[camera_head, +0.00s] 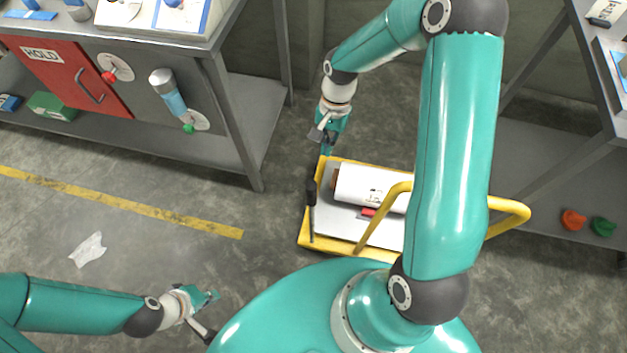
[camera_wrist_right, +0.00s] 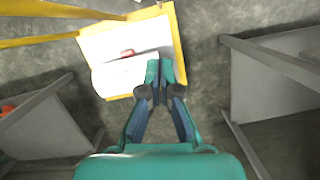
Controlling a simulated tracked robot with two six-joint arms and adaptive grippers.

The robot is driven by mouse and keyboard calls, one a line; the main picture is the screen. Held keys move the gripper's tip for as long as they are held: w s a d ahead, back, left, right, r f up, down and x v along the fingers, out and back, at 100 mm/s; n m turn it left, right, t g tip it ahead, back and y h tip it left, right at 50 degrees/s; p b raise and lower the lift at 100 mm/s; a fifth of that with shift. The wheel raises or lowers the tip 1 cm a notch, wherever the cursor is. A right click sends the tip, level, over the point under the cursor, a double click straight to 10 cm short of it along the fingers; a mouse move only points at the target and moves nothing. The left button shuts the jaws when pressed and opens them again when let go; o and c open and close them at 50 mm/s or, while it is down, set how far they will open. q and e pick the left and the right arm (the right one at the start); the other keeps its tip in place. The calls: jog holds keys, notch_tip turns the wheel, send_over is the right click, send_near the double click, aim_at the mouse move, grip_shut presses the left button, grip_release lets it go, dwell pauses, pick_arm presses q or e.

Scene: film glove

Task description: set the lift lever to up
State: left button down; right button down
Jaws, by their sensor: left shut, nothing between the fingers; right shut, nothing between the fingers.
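The lever (camera_head: 312,220), a grey rod with a black grip, is at the left end of the yellow cart (camera_head: 304,238) in the head view. I cannot tell its exact tilt. I cannot make it out in the right wrist view. My right gripper (camera_head: 327,148) is shut and empty, just beyond the cart's far left corner and apart from the black grip. In the right wrist view its closed fingertips (camera_wrist_right: 160,68) overlap the cart's grey deck (camera_wrist_right: 105,45). My left gripper (camera_head: 210,300) is shut and empty over the floor at lower left.
A white roll (camera_head: 365,185) and a small red item (camera_head: 368,212) lie on the cart. The cart's yellow handle (camera_head: 510,215) is at right. A bench with a red door (camera_head: 62,72) stands at left. A white crumpled piece (camera_head: 88,249) lies on open floor.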

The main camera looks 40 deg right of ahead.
jog(key=s+a+f, duration=0.3)
jog(key=a+f, duration=0.2)
jog(key=f, duration=0.3)
jog(key=shift+a+p, duration=0.2)
jog(key=shift+p, duration=0.25)
